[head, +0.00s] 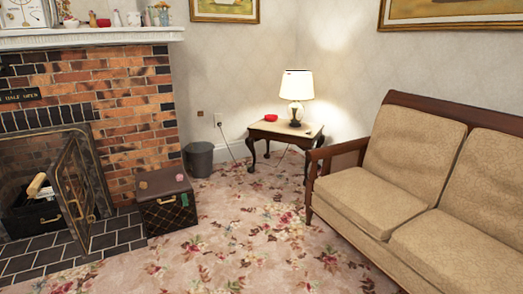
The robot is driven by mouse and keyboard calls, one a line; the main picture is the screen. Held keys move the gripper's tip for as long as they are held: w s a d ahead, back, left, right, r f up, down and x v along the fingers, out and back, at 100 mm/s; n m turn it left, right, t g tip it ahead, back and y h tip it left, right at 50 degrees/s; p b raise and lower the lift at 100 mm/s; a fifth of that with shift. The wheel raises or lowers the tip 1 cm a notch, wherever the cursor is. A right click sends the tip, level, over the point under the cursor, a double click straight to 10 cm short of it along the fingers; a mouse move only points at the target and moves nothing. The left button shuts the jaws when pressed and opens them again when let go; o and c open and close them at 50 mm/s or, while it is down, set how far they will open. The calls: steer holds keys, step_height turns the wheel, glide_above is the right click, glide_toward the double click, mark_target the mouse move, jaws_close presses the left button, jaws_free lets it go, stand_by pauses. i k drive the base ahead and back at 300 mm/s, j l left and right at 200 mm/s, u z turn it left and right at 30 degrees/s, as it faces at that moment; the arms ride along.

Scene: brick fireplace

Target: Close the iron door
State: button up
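The iron door (73,187) is a dark metal frame with a see-through mesh panel and brass-coloured fittings. It stands open at the left of the head view, swung out from the firebox over the dark tiled hearth. Its hinged side seems to be on the right, near the brick pier. Through and beside it I see the dark firebox opening with a dark box (33,214) and pale log-like pieces in it. My gripper is not in view.
A brown patterned trunk (166,202) stands right of the hearth (120,235), close to the door. A grey bin (199,159), a side table (285,131) with a lamp (296,92), and a beige sofa (385,188) stand farther right. The floral carpet between is clear.

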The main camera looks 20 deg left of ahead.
mark_target(75, 177)
steer(key=i+u, duration=0.45)
steer(key=i+l+u, duration=0.1)
steer(key=i+u, duration=0.3)
steer(key=i, duration=0.15)
steer(key=i+l+u, duration=0.3)
steer(key=i+u, duration=0.15)
steer(key=i+l+u, duration=0.95)
steer(key=l, duration=0.15)
steer(key=i+l+u, duration=0.25)
steer(key=l, duration=0.15)
steer(key=k, duration=0.05)
